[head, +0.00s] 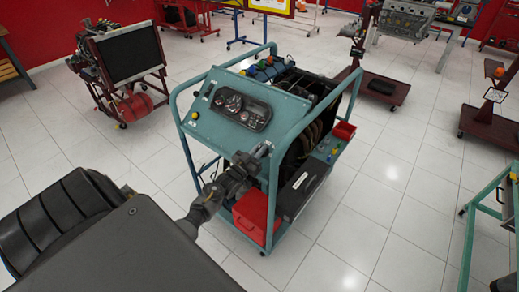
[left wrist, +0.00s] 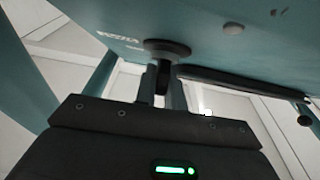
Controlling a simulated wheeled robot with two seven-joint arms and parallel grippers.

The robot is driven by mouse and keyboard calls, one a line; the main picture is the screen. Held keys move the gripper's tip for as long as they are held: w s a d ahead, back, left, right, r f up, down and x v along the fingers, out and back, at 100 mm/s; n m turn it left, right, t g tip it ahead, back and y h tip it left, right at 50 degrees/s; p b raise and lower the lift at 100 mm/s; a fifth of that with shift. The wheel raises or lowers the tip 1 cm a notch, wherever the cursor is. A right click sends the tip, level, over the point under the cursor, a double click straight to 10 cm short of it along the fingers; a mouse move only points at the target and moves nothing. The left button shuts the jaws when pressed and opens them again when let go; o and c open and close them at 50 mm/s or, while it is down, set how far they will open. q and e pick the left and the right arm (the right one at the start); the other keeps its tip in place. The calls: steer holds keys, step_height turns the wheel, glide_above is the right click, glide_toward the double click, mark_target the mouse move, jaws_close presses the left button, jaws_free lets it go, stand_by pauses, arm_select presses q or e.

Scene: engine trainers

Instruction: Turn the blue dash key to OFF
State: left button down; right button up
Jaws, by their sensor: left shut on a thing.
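The teal dash panel (head: 205,125) of the engine trainer carries round gauges and a dark display cluster (head: 240,108). My left gripper (head: 264,150) is at the panel's lower right corner. In the left wrist view, my left gripper (left wrist: 163,88) has its two fingers closed around a dark key (left wrist: 162,72), which sticks out of a round collar (left wrist: 167,49) on the panel face. The key looks dark in shadow and I cannot make out blue on it. The key's angle and any OFF mark cannot be read. In the head view the key is hidden by the gripper. My right gripper is out of view.
The trainer's teal tube frame (head: 182,150) surrounds the panel. A red box (head: 253,215) and a black case (head: 300,188) sit low on it near my arm. Other trainer stands (head: 125,65) are farther back.

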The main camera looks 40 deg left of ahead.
arm_select(q)
steer(key=c, duration=1.5)
jaws_free()
steer(key=shift+s+f, duration=0.2)
steer(key=shift+s, duration=0.15)
steer(key=shift+s+d+f+b, duration=0.1)
steer(key=shift+s+f+b, duration=0.25)
steer(key=shift+s, duration=1.3)
steer(key=shift+s+d+f+b, duration=0.1)
steer(key=shift+s+b, duration=0.4)
steer(key=shift+s, duration=1.2)
steer(key=shift+s+f+b, duration=0.25)
steer(key=shift+s+b, duration=0.15)
steer(key=shift+s, duration=1.25)
